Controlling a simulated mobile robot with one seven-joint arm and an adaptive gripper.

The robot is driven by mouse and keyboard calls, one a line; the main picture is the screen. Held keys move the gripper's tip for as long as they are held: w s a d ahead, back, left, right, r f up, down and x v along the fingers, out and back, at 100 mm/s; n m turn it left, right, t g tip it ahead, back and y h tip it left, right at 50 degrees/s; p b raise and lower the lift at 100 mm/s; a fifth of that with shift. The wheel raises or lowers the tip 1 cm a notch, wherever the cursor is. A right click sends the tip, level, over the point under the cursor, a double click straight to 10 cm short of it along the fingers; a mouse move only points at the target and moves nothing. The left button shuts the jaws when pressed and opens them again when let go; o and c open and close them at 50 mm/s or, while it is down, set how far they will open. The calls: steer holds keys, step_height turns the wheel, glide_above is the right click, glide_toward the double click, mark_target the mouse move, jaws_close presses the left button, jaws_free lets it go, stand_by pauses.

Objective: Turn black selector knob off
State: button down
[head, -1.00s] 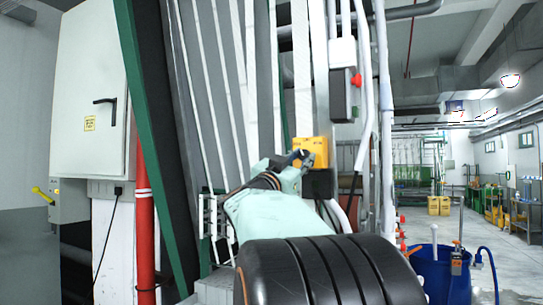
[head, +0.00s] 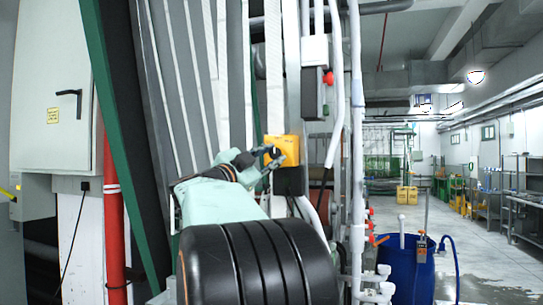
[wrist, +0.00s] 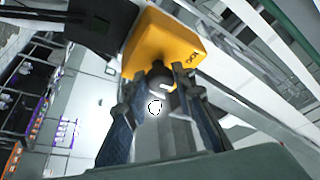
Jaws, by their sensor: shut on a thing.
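The black selector knob (wrist: 160,76) sticks out of the face of a yellow box (wrist: 160,36), which also shows in the head view (head: 283,146). My gripper (wrist: 156,84) is at the knob, with one fingertip on each side of it. It is shut on the knob. In the head view my gripper (head: 268,158) reaches the front of the yellow box and hides most of the knob. A small white mark shows on the knob in the wrist view.
A dark box with a red button (head: 328,78) is mounted above right of the yellow box. White pipes (head: 357,140) run down beside it. A green slanted beam (head: 110,110) and a red pipe (head: 114,220) stand at left. A blue barrel (head: 412,270) stands at lower right.

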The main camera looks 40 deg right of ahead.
steer(key=c, duration=1.6)
jaws_free()
steer(key=v, duration=1.2)
